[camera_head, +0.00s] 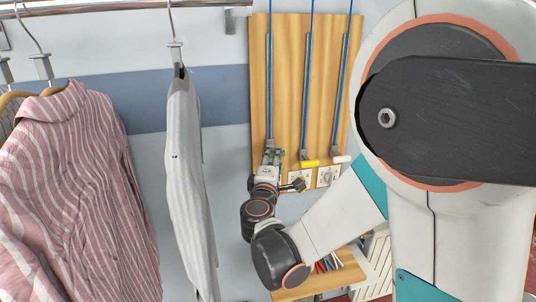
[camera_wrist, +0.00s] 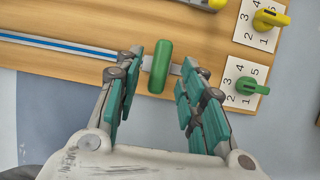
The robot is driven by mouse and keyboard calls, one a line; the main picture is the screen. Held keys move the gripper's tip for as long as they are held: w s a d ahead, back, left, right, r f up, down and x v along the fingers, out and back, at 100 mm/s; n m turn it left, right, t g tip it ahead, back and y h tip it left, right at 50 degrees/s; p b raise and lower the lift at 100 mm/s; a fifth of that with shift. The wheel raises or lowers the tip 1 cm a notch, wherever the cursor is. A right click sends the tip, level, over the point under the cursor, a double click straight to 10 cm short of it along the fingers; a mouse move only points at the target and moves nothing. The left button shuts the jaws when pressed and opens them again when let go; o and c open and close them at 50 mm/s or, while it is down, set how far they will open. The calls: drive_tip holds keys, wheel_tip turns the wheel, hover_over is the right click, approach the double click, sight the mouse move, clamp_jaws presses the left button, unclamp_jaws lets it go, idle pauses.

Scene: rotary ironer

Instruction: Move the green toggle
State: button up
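A green handle (camera_wrist: 160,66) sits at the end of a rod with a blue line on the wooden board. A green numbered switch (camera_wrist: 246,86) is on a white plate to its right in the wrist view. My gripper (camera_wrist: 162,80) is open, with one finger on each side of the green handle and visible gaps to it. Whether the fingers reach around its depth I cannot tell. In the head view my gripper (camera_head: 271,154) is at the lower left of the board and mostly hides the green handle.
The wooden board (camera_head: 287,60) also carries a yellow handle (camera_head: 311,163) and a white handle (camera_head: 341,159). A yellow switch (camera_wrist: 271,18) is beside the green one. A striped shirt (camera_head: 75,190) and a grey garment (camera_head: 188,180) hang left of my arm.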

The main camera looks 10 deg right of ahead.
drive_tip(key=shift+x, duration=1.9)
drive_tip(key=shift+c, duration=0.6)
clamp_jaws()
